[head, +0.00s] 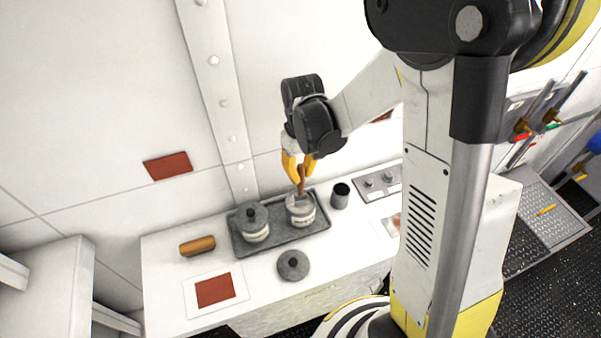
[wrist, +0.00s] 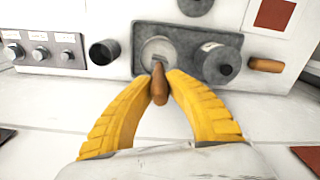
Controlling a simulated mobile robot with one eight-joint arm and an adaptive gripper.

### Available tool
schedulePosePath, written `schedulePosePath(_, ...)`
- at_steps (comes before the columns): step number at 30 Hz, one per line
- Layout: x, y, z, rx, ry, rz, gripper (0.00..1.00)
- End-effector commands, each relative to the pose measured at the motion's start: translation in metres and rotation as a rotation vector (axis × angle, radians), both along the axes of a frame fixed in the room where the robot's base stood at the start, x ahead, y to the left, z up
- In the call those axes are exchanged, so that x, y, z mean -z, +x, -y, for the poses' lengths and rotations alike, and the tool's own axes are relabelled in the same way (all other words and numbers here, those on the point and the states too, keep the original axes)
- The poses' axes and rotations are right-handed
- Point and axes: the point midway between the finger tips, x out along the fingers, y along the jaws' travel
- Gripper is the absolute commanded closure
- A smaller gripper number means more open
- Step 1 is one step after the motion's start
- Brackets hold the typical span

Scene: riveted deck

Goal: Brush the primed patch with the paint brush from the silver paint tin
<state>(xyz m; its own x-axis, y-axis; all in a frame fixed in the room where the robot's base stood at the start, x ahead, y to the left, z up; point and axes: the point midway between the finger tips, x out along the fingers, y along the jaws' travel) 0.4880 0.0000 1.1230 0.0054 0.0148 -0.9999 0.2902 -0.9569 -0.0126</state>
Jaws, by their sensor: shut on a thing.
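My gripper (head: 300,170) is shut on the brown handle of the paint brush (head: 301,187). The brush stands nearly upright with its lower end inside an open tin (head: 302,217) holding grey paint; its bristles are hidden. The wrist view shows the brush handle (wrist: 159,88) between the yellow fingers, over the open tin (wrist: 158,47). A red-brown patch (head: 168,166) is on the white wall, left of my gripper. Another red-brown square (head: 215,289) lies on a white sheet on the bench. I cannot tell by label which is the primed patch.
A lidded tin (head: 253,228) shares the grey tray (head: 283,239) with the open tin. A loose dark lid (head: 293,265) lies in front. A brown cylinder (head: 197,246) lies left, and a dark cup (head: 340,195) and knob panel (head: 379,182) stand right. The wall rises close behind.

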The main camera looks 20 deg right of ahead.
Motion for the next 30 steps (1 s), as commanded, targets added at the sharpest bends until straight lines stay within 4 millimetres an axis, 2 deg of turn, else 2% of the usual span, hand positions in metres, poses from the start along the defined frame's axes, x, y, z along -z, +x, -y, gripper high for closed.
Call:
schedulePosePath(11, -0.002, 0.000, 0.000, 0.000, 0.000, -0.001, 1.00)
schedulePosePath(30, -0.057, 0.000, 0.000, 0.000, 0.000, 0.000, 1.00)
